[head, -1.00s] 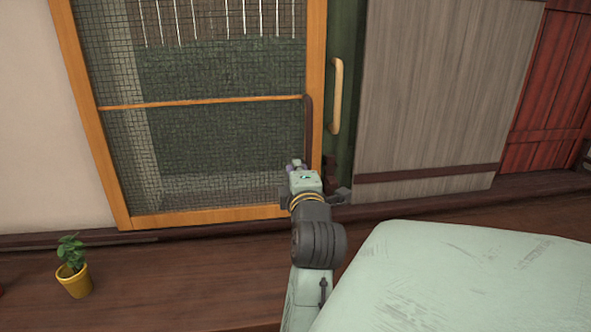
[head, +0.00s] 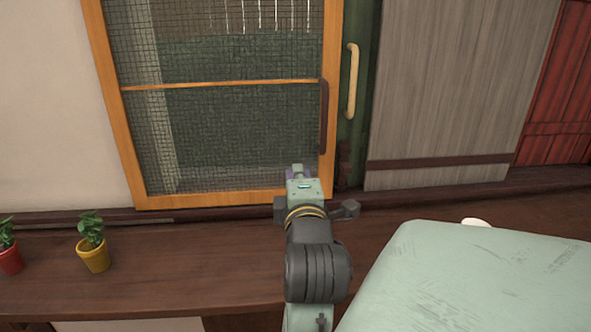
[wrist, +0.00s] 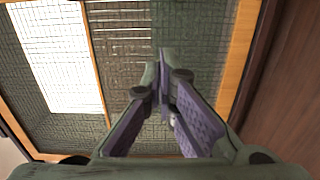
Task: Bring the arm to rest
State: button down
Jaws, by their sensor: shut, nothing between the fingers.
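My gripper (head: 298,172) is at the end of my raised arm, in the middle of the head view, in front of the lower right part of a mesh sliding door (head: 235,130). In the wrist view my gripper (wrist: 163,60) shows its two purple-lined fingers meeting at the tips, with nothing held between them. The mesh door (wrist: 65,130) fills most of the wrist view behind the fingers. The gripper's fingertips are mostly hidden by its own body in the head view.
The door has a dark handle (head: 324,117); a pale handle (head: 352,80) is on the green frame beside it. A yellow pot (head: 94,256) and a red pot (head: 10,259) with plants stand on the wooden ledge (head: 190,275) at left. A grey panel (head: 440,90) is at right.

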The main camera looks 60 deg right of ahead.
jog(key=shift+s+a, duration=0.15)
jog(key=shift+a, duration=0.05)
